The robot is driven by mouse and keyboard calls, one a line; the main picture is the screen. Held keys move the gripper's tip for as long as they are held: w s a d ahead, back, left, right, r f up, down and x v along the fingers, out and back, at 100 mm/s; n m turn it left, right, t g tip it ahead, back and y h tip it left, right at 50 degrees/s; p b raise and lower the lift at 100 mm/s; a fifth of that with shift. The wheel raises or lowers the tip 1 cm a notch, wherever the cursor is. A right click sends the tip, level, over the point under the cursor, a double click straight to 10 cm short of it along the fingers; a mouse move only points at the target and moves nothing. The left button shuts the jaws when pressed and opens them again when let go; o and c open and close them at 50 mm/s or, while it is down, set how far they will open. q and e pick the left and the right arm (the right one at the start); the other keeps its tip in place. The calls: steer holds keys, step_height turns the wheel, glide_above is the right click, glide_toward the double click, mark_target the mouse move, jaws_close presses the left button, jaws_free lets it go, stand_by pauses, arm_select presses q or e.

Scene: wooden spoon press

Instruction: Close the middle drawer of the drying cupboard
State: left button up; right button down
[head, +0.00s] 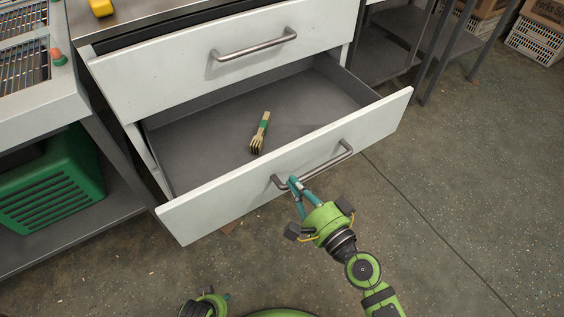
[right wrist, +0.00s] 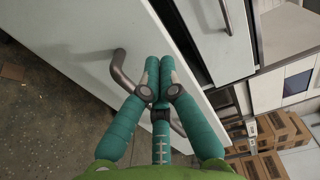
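The drying cupboard's middle drawer (head: 220,115) stands well open in the head view, its white front (head: 225,200) far out from the cupboard. A bundle of wooden cutlery with a green band (head: 260,133) lies inside it. My right gripper (head: 294,182) is at the left part of the drawer's grey bar handle (head: 330,163). In the right wrist view, its teal fingers (right wrist: 160,85) are closed around the handle (right wrist: 121,70), hiding part of the bar. Only a small part of my left gripper (head: 226,297) shows at the bottom edge, away from the drawer.
The white drawer above (head: 225,70) has its own bar handle (head: 255,48) and a dark gap behind its front. A green crate (head: 50,185) sits on a shelf at left. Metal shelving (head: 395,50) and crates (head: 535,40) stand at right. The floor before the drawer is clear.

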mark_target(276, 159)
arm_select(q)
steer(key=shift+w+a+f, duration=0.1)
steer(key=shift+f, duration=0.05)
arm_select(e)
steer(key=x, duration=0.6)
steer(key=shift+w, duration=0.1)
